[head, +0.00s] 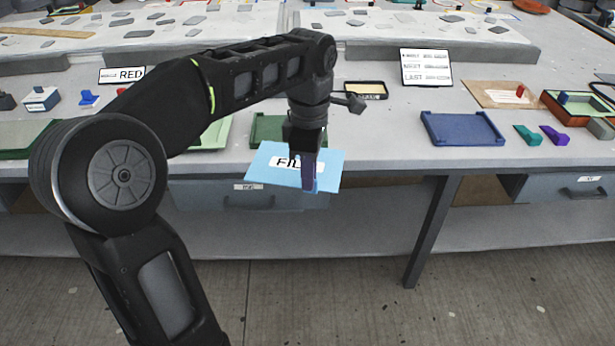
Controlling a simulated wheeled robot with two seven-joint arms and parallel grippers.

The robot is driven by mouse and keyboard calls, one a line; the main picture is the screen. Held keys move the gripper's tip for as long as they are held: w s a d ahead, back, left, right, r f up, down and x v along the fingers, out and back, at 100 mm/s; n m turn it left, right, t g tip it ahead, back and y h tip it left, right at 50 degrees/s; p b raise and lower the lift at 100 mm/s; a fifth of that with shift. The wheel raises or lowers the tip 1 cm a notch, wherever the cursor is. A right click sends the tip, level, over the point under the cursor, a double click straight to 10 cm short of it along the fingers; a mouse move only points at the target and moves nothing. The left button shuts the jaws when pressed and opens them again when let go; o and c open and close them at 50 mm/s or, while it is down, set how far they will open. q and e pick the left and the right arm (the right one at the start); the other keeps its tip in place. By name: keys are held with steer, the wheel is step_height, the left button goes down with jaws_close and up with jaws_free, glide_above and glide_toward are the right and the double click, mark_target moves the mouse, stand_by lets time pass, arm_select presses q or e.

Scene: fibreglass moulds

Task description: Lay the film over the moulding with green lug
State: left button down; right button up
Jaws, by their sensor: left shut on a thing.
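My left gripper (308,188) is shut on the light blue film (262,168), a flat sheet with a partly covered black-on-white label. It holds the film near its right side, in front of the table's front edge and above a drawer. The film overlaps the view of a dark green tray (262,128) behind it. A moulding with a clear green lug is not evident. A reddish-brown tray with green inside (580,112) at the right bears a blue lug (563,97). A tan board (488,97) bears a red piece (520,91). My right gripper is not in view.
A blue tray (462,130), a teal piece (527,135) and a purple piece (554,136) lie at the right. A light green tray (215,133) lies partly behind my left arm. Signs (425,67) stand at the back. Table is clear between the film and the blue tray.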

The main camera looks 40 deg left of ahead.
mark_target(321, 173)
arm_select(q)
steer(key=shift+w+r+m, duration=0.1)
steer(key=shift+m, duration=0.2)
steer(key=shift+w+a+m, duration=0.1)
steer(key=shift+w+m, duration=0.1)
steer(key=shift+m, duration=0.1)
steer(key=shift+w+a+f+m, duration=0.25)
steer(key=shift+m, duration=0.15)
steer(key=shift+w+a+f+m, duration=0.15)
steer(key=shift+w+f+m, duration=0.25)
steer(key=shift+m, duration=0.4)
steer(key=w+f+m, duration=0.2)
steer(key=m, duration=0.1)
steer(key=w+f+m, duration=0.1)
steer(key=f+m, duration=0.1)
steer(key=m, duration=0.1)
steer(key=shift+w+f, duration=0.25)
steer(key=shift+w, duration=0.15)
steer(key=d+f+m+p, duration=0.1)
steer(key=d+f+m, duration=0.5)
steer(key=f, duration=0.5)
steer(key=d+f+m+p, duration=0.1)
steer(key=d+f+m, duration=0.6)
steer(key=f, duration=0.4)
steer(key=shift+s+d, duration=0.3)
steer(key=shift+d, duration=0.3)
